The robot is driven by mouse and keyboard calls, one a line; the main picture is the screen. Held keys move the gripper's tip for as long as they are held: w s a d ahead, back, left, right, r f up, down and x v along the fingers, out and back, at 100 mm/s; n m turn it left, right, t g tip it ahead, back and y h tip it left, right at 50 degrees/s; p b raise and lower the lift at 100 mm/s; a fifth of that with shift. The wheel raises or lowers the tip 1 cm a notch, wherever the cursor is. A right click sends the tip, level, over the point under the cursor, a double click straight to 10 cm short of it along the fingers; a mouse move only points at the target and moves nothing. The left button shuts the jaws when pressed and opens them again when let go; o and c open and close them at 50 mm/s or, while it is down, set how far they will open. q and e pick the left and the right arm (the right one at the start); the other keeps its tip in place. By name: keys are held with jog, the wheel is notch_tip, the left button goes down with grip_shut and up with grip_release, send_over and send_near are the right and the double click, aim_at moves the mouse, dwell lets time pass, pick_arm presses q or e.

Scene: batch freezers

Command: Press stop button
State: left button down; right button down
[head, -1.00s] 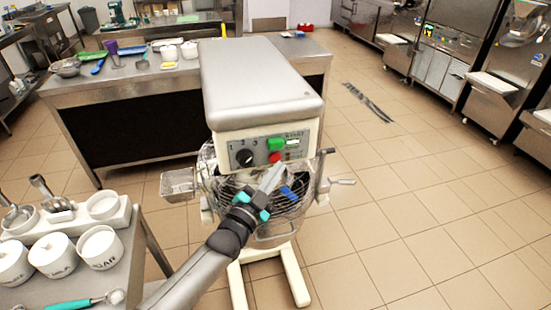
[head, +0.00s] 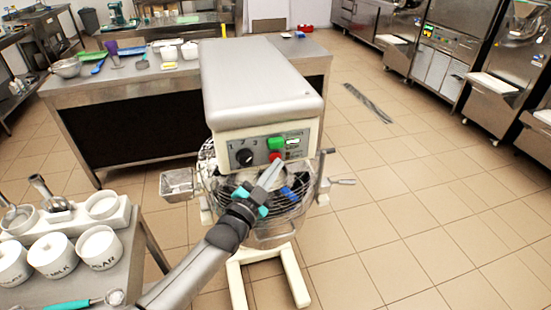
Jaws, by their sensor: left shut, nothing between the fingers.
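The planetary mixer (head: 262,85) stands in the middle of the head view, with its control panel facing me. The red stop button (head: 275,157) is on the panel, below the green start button (head: 275,144) and right of the black dial (head: 244,157). My left gripper (head: 274,167) is shut and empty. Its tip is just below the red button and covers the button's lower edge; I cannot tell whether it touches. My right gripper is not in view.
A counter with containers (head: 97,238) is at the lower left. A steel table (head: 62,90) with utensils stands behind the mixer. The wire guard (head: 212,182) and a side handle (head: 342,182) stick out around the bowl. The floor to the right is clear.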

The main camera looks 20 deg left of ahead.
pick_arm(q)
jog(key=shift+w+a, duration=0.2)
jog(key=shift+w, duration=0.05)
dwell(0.3)
jog(key=shift+s, duration=0.1)
jog(key=shift+s+d+p, duration=0.45)
jog(key=shift+s+d, duration=0.05)
jog(key=shift+s, duration=0.15)
jog(key=s+d+p, duration=0.1)
jog(key=s, duration=0.1)
jog(key=s+d+p, duration=0.1)
jog(key=s, duration=0.1)
jog(key=shift+d+p, duration=0.35)
jog(key=shift+d, duration=0.05)
dwell(0.8)
